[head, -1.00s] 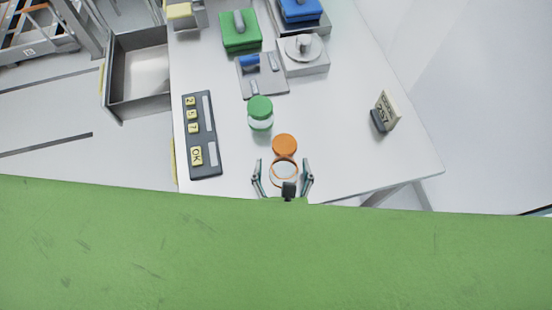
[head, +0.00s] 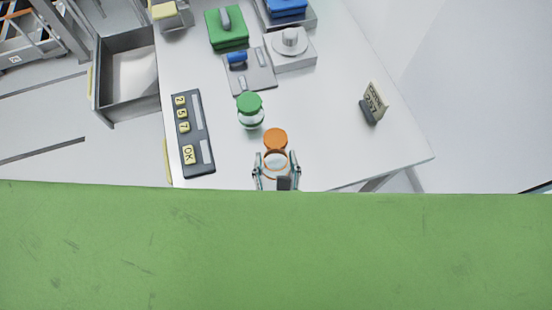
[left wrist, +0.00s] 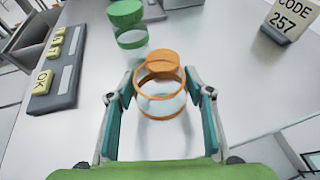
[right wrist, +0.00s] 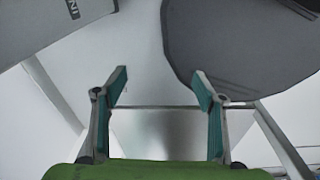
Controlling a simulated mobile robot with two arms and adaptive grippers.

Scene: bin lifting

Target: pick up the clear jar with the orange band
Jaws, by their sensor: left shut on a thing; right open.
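The clear jar with the orange band (head: 276,168) is at the table's near edge in the head view, with a round orange lid (head: 275,138) at its far side. In the left wrist view the orange ring of the jar (left wrist: 160,97) overlaps the orange lid (left wrist: 165,56); I cannot tell whether the lid is attached. My left gripper (head: 276,158) has one finger on each side of the jar and is shut on it. It also shows in the left wrist view (left wrist: 160,78). My right gripper (right wrist: 160,78) is open and empty in the right wrist view.
A clear jar with a green lid (head: 250,105) stands just beyond, to the left. A keypad (head: 193,135) lies at the left, a code sign (head: 374,101) at the right. Grey fixtures (head: 290,48) and a green block (head: 227,28) are at the back.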

